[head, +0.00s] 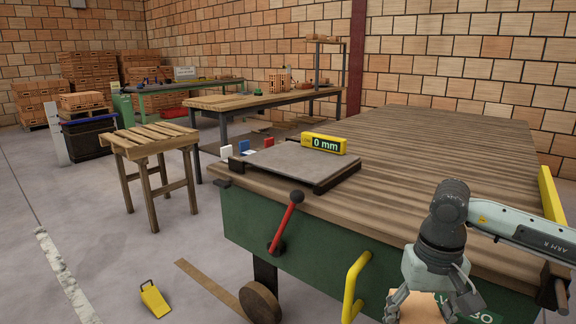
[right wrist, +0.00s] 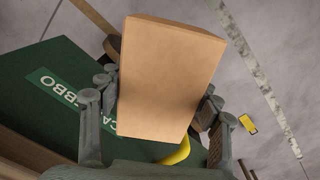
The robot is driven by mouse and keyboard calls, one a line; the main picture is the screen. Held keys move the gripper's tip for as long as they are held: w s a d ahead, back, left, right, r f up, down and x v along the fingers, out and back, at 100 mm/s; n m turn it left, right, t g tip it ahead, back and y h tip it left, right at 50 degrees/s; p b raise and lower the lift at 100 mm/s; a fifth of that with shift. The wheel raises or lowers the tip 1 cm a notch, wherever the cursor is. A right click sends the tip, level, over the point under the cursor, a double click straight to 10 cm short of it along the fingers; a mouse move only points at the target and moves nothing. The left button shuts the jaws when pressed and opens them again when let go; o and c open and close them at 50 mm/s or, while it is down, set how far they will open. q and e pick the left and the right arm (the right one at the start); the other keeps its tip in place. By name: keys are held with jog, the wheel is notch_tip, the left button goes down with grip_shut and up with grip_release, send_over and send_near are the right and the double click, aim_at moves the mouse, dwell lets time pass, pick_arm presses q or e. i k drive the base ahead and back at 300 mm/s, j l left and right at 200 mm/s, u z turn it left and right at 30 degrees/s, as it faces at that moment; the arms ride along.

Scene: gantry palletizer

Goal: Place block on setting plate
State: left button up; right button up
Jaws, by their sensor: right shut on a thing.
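The block (right wrist: 168,75) is plain, light orange-brown and box-shaped. It fills the middle of the right wrist view, between the fingers of my right gripper (right wrist: 155,100), which is shut on it. In the head view, my right gripper (head: 432,304) hangs at the bottom right, in front of the table's green side. Only a small part of the block (head: 420,308) shows between its fingers there. The setting plate (head: 285,164) is a flat grey slab at the near left corner of the wooden table, and its top is bare. My left gripper is not in view.
A red lever (head: 287,222) and a yellow handle (head: 355,284) stick out from the table's front. The slatted tabletop (head: 430,150) is clear. A wooden stool (head: 152,145) stands left.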

aim_at(295, 162)
jog(key=i+j+u, duration=0.35)
jog(key=j+u, duration=0.15)
jog(key=i+j+u, duration=0.15)
jog(key=i+j, duration=0.3)
jog(key=j, duration=0.15)
jog(key=i+j+z, duration=0.55)
jog(key=j+z, duration=0.25)
